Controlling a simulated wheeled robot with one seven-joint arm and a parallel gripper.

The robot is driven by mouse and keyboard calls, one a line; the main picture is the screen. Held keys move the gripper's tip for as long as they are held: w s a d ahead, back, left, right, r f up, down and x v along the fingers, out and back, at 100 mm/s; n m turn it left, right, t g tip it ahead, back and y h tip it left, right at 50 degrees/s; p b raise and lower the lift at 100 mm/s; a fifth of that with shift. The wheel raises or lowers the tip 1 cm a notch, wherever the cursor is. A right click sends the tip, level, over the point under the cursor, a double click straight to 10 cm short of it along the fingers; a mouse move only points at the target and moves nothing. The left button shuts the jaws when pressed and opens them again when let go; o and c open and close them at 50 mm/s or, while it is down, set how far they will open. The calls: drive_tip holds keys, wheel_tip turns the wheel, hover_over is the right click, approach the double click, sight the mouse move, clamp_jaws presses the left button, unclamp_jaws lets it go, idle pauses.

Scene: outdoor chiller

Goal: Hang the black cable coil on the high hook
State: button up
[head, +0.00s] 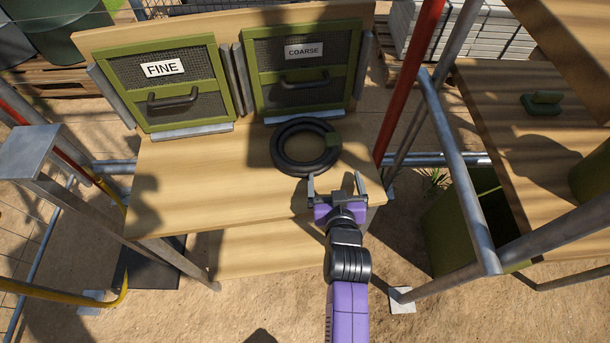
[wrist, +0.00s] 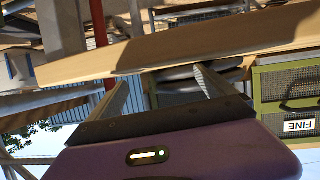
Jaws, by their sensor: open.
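The black cable coil (head: 283,148) lies flat on the wooden bench in the head view, in front of the COARSE panel. In the wrist view, which looks upside down, dark curved shapes beyond my open gripper (wrist: 163,80) may be the coil. I cannot make out the high hook in either view.
The wooden bench (head: 190,190) is clear on its left. Green mesh panels marked FINE (head: 190,100) and COARSE (head: 310,98) stand at its back. A red post (head: 408,80) and grey rails (head: 455,165) rise to the right, before another wooden table (head: 520,190).

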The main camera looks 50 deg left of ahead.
drive_tip(key=shift+s+d+r+p, duration=0.65)
drive_tip(key=shift+r+p, duration=0.05)
drive_tip(key=shift+p, duration=0.05)
drive_tip(key=shift+p+v, duration=1.35)
drive_tip(key=shift+v, duration=1.25)
drive_tip(key=shift+s+d+f, duration=0.1)
drive_tip(key=shift+d, duration=0.1)
